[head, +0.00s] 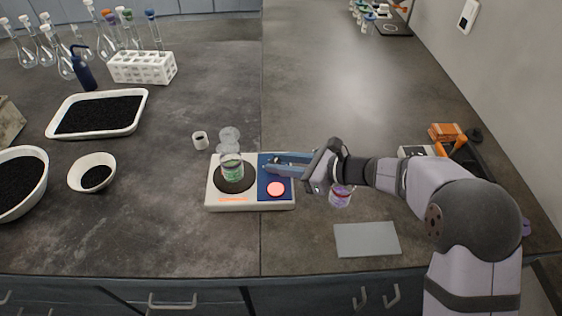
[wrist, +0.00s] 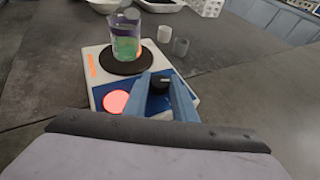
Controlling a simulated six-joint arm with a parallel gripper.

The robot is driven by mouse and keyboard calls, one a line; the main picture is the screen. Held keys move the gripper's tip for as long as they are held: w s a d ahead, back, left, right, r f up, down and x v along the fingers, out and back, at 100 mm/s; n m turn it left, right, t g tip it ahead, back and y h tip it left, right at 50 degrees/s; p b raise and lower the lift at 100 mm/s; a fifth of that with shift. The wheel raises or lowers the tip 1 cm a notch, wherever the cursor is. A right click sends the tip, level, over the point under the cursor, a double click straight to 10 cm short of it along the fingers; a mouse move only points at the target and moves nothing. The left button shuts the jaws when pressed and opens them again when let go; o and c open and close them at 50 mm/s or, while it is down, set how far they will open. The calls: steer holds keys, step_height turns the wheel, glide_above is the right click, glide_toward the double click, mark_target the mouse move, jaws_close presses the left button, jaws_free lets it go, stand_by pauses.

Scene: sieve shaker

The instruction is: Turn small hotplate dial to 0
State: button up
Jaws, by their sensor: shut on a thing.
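The small hotplate (head: 213,192) is a white unit with a round dark plate and a blue panel, near the front middle of the bench. In the wrist view the hotplate (wrist: 92,66) shows a black dial (wrist: 159,84) with a light mark on top. My gripper (wrist: 160,82) is shut on the dial, one blue finger on each side. In the head view my gripper (head: 268,166) hides the dial. A glowing red round button (head: 276,189) sits on the panel beside it. The dial's numbers are not readable.
A beaker with a purple label (head: 340,196) is beneath my forearm. A grey flat pad (head: 367,239) lies at the front right. White bowls and a tray (head: 99,93) of black grains are at left.

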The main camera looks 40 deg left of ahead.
steer(key=shift+w+a+r+n+g+h+p, duration=0.1)
steer(key=shift+n+g+h+p, duration=0.2)
steer(key=shift+n+g, duration=0.35)
steer(key=shift+w+r+n+g+h+p, duration=0.1)
steer(key=shift+n+g+h+p, duration=0.1)
steer(key=shift+n+g+p, duration=0.3)
steer(key=shift+f+g, duration=0.15)
steer(key=shift+g, duration=0.1)
steer(key=o, duration=1)
steer(key=shift+o, duration=0.2)
steer(key=b+v, duration=0.1)
steer(key=v, duration=0.6)
